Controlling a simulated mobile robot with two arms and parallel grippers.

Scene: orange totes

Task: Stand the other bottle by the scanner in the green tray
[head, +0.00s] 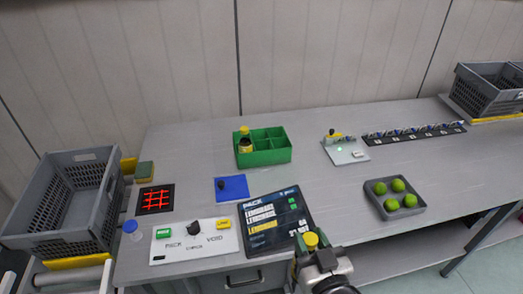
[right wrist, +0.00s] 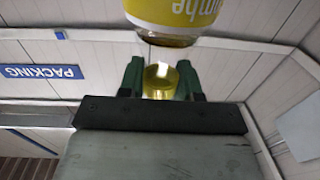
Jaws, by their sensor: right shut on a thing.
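My right gripper (head: 312,250) is near the front edge of the bench, below the dark screen. It is shut on a yellow-capped bottle (head: 311,240). In the right wrist view the green fingers (right wrist: 160,82) close around the bottle's yellow cap, and its yellow label (right wrist: 180,14) shows beyond them. The green tray (head: 268,156) stands at the back middle of the bench. A similar yellow-capped bottle (head: 245,143) stands in its left part; the compartments to the right look empty. The scanner (head: 156,199), a black square with red lines, lies at left. My left gripper is not in view.
A blue pad (head: 238,188) with a dark knob and a tilted screen (head: 275,224) lie before the tray. A button panel (head: 172,246) and blue-capped container (head: 130,228) are at left. A grey tray (head: 408,212) of green balls is at right.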

